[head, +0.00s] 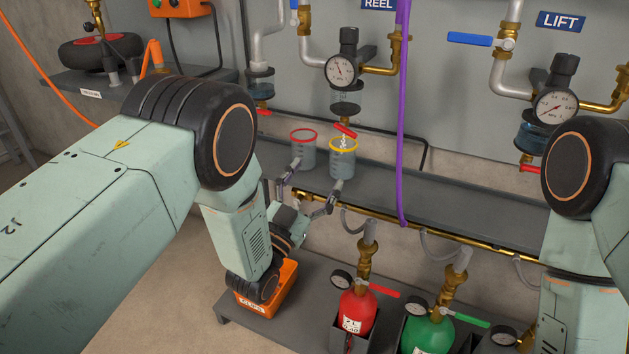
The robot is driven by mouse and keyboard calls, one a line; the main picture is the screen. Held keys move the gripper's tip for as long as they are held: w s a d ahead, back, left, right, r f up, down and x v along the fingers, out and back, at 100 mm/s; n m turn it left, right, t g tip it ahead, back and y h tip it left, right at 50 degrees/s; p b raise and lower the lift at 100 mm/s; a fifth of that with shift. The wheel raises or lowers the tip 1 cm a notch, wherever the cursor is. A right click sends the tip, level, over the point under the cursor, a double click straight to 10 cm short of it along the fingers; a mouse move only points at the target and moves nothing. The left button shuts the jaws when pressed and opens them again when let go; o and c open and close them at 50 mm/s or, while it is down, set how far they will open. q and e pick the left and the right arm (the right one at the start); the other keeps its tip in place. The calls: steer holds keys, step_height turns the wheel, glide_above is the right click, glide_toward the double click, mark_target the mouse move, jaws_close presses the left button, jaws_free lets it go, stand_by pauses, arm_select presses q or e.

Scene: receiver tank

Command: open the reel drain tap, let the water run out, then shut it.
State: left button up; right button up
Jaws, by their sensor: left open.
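The reel drain tap has a red handle (345,131) under the clear bowl (347,101) of the unit below the REEL sign (378,4). A whitish stream falls from the tap into the yellow-rimmed cup (343,163) under it. The handle sits slanted. My left gripper (317,174) is open, its two fingers spread below the cups and apart from the handle. One finger tip is close under the red-rimmed cup, the other close under the yellow-rimmed cup; I cannot tell if they touch. My right gripper is out of view; only its arm shows at right.
The red-rimmed cup (303,150) stands left of the yellow one. A purple hose (402,130) hangs just right of the tap. The LIFT unit's red tap (530,168) is further right. Red (358,310) and green (428,335) bottles stand below. The grey shelf (470,212) is mostly bare.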

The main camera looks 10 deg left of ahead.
mark_target(345, 130)
arm_select(q)
step_height(345, 130, up, 8)
steer(key=w+d+p, duration=0.1)
steer(key=d+p, duration=0.2)
steer(key=p, duration=0.5)
steer(key=w+d+f+g+y, duration=0.1)
steer(key=w+f+g+y, duration=0.2)
steer(key=w, duration=0.7)
steer(key=shift+d+f+y+b, duration=0.3)
steer(key=shift+d+f, duration=0.05)
steer(key=shift+w, duration=0.1)
steer(key=shift+c, duration=0.4)
